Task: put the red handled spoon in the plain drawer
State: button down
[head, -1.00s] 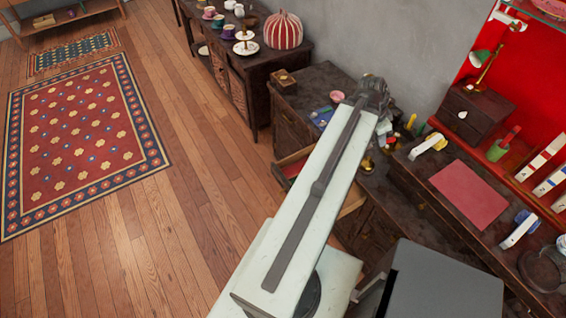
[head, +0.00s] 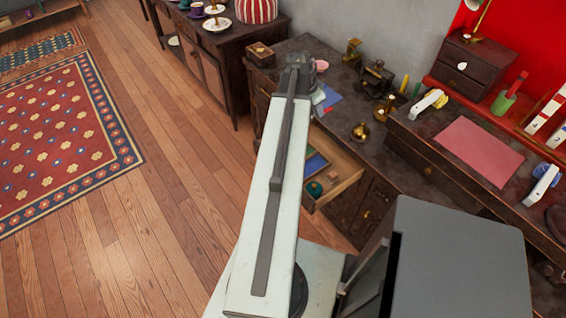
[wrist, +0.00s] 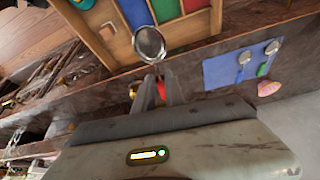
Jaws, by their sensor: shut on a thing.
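My gripper (wrist: 160,88) is shut on the red handled spoon (wrist: 149,43) in the wrist view. Only a bit of red handle shows between the fingers, and the metal bowl points away from me. The bowl overlaps the front edge of an open wooden drawer (wrist: 123,45) in the picture; I cannot tell its height above it. The drawer also shows in the head view (head: 345,185), pulled out of the dark cabinet. It has blue, red and green floored sections and a bare wood section. In the head view my arm hides the fingers and spoon.
A blue mat (wrist: 218,72) with more spoons lies on the counter, near a pink bowl (wrist: 269,88). A brass pot (head: 360,131) stands on the counter. Open floor (head: 190,200) lies left.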

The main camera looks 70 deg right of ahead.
jog(key=w+d+f+n+b, duration=0.2)
jog(key=w+f+b, duration=1)
jog(key=w+f, duration=0.25)
jog(key=shift+m+t, duration=0.3)
notch_tip(320, 180, down, 11)
jog(key=b, duration=1)
jog(key=shift+s+f, duration=0.1)
jog(key=shift+s, duration=0.05)
jog(key=c, duration=1.4)
grip_release()
jog(key=p+v, duration=1.1)
jog(key=v, duration=0.1)
jog(key=shift+r, duration=0.2)
